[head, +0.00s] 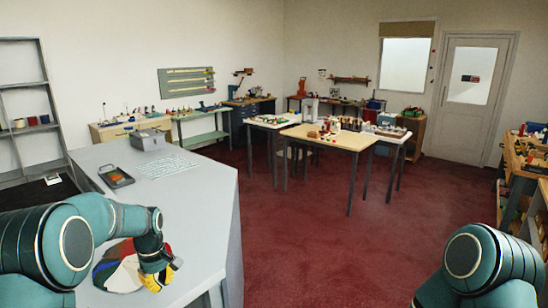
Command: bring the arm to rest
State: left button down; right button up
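My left arm reaches in over the grey counter (205,190). Its yellow gripper (160,280) points down at the counter's near part, beside a round fan of coloured swatches (118,272) in red, white, green and dark tones. The gripper overlaps the right side of the fan in the head view. I cannot tell whether it touches the fan, or whether its fingers are open or shut. Part of the fan is hidden behind my forearm and gripper. Of my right arm only a rounded teal link shows at the bottom right; its gripper is out of view.
On the counter are a dark tray (116,176), a grey box (147,140) and a printed sheet (167,166). A light wooden table (335,139) with small items stands beyond on red carpet. Shelving (517,165) is at right. The carpet between is clear.

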pick_arm(q)
jog(key=s+d+f+m+h+b, duration=0.15)
jog(key=s+d+f, duration=0.3)
jog(key=f, duration=0.45)
jog(key=s+d+f+m+h+b, duration=0.1)
jog(key=s+d+f+m, duration=0.25)
jog(key=d+f, duration=0.4)
jog(key=s+d+f+m+t+b, duration=0.1)
jog(key=s+d+f, duration=0.3)
jog(key=s, duration=0.4)
jog(key=s+d+f+m+t+h+b, duration=0.1)
jog(key=s+d+f+m+b, duration=0.1)
jog(key=s, duration=0.6)
notch_tip(320, 180, down, 4)
jog(key=shift+s+d+r+m, duration=0.25)
jog(key=shift+d+m, duration=0.45)
jog(key=shift+d, duration=0.45)
jog(key=shift+h, duration=0.25)
